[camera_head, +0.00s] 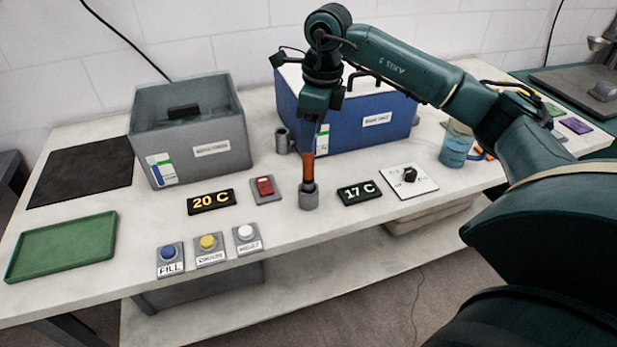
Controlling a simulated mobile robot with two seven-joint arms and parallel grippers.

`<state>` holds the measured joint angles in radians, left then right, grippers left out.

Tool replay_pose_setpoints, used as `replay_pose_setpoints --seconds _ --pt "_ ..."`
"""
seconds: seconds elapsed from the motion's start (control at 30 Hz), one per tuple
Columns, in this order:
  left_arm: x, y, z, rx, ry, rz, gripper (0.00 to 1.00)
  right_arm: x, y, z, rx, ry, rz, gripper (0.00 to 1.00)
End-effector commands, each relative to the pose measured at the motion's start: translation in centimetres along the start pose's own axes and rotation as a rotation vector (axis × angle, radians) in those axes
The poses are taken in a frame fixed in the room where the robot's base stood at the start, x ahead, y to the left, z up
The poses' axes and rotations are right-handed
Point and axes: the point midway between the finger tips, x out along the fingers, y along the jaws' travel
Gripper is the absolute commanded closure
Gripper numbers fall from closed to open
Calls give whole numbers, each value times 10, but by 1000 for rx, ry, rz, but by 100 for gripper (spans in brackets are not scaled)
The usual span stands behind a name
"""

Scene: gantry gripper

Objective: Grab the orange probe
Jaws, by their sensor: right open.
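The orange probe (308,167) stands nearly upright in a small grey cylindrical holder (309,198) near the middle of the white table. My right gripper (314,137) points down at the probe's upper end. It is open, and its dark body hides the top of the probe. I cannot tell whether a finger touches the probe. My left gripper is out of view.
A grey bin (200,150) and a blue bin (350,135) stand behind. Displays (211,201) (359,192), a red switch (265,187) and several buttons (208,243) surround the holder. A green tray (62,247) lies left, a blue cup (455,150) right.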

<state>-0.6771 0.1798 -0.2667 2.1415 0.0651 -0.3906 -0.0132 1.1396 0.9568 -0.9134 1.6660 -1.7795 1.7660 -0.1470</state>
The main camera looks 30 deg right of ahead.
Motion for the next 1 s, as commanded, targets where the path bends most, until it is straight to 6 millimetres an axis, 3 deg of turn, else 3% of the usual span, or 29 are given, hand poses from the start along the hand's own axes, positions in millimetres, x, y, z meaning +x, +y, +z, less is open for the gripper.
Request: replay_pose_setpoints --seconds 0.1,0.37,0.63,1.0 --pt "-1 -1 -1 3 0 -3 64 20 1 0 -1 1 2 53" --pt "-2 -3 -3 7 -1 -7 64 40 2 0 -2 -1 2 53" --pt "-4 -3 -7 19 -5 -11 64 79 6 -1 -1 -1 4 53" --pt "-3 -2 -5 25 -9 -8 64 86 6 0 -2 -4 1 56"
